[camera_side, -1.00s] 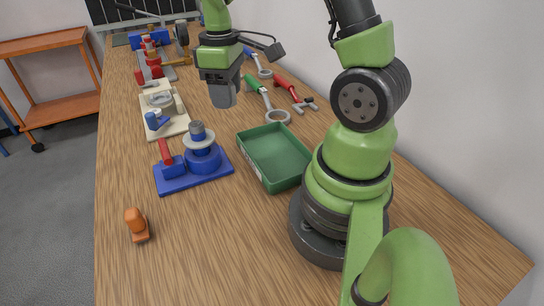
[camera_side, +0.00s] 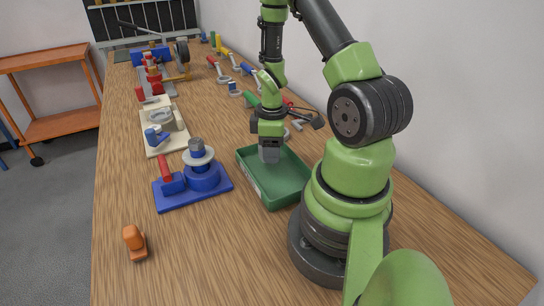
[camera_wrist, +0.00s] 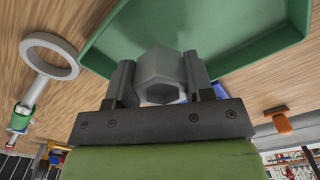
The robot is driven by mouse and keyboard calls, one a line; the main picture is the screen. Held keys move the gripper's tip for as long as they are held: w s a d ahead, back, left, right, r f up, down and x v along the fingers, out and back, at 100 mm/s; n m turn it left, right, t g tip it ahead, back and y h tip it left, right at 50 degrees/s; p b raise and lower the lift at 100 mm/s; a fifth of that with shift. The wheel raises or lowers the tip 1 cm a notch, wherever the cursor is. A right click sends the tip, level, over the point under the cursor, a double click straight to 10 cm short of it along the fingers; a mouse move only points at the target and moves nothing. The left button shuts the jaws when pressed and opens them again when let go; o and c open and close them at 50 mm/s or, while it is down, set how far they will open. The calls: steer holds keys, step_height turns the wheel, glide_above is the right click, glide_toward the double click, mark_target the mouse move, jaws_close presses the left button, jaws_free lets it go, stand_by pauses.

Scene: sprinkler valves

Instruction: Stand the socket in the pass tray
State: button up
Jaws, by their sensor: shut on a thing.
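The socket is a light grey hexagonal piece with an open hollow end (camera_wrist: 160,75). My gripper (camera_wrist: 159,82) is shut on it, one dark finger on each side. In the side view my gripper (camera_side: 269,154) points down over the far part of the green pass tray (camera_side: 283,188); the socket is hard to tell apart from the fingers there. In the wrist view the tray (camera_wrist: 235,25) lies behind the socket. I cannot tell whether the socket touches the tray floor. The visible tray floor is empty.
A blue fixture (camera_side: 204,181) with a red-handled part stands left of the tray. A cream board (camera_side: 165,128) with parts is farther back. An orange item (camera_side: 135,241) is at the front left. Wrenches lie behind the tray; one ring end shows in the wrist view (camera_wrist: 48,55).

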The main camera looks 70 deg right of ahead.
steer(key=shift+f, duration=1.3)
steer(key=shift+f, duration=0.15)
steer(key=o, duration=1)
step_height(320, 180, up, 12)
steer(key=shift+a+r, duration=0.1)
steer(key=shift+r, duration=0.1)
steer(key=s+a+r+m+t, duration=0.1)
steer(key=a+r+m+t, duration=0.1)
steer(key=a+r, duration=0.4)
steer(key=s+a+r+m+t+y, duration=0.1)
steer(key=a+r+m+t, duration=0.1)
steer(key=a+r, duration=0.4)
steer(key=s+a+r+m+t+y, duration=0.1)
steer(key=a+r+m+t, duration=0.2)
steer(key=a+r, duration=0.2)
steer(key=shift+s+a+r, duration=0.15)
steer(key=shift+a+r, duration=0.05)
steer(key=shift+a, duration=0.5)
steer(key=shift+s+a+r, duration=0.1)
steer(key=shift+a+r, duration=0.1)
steer(key=shift+a, duration=0.5)
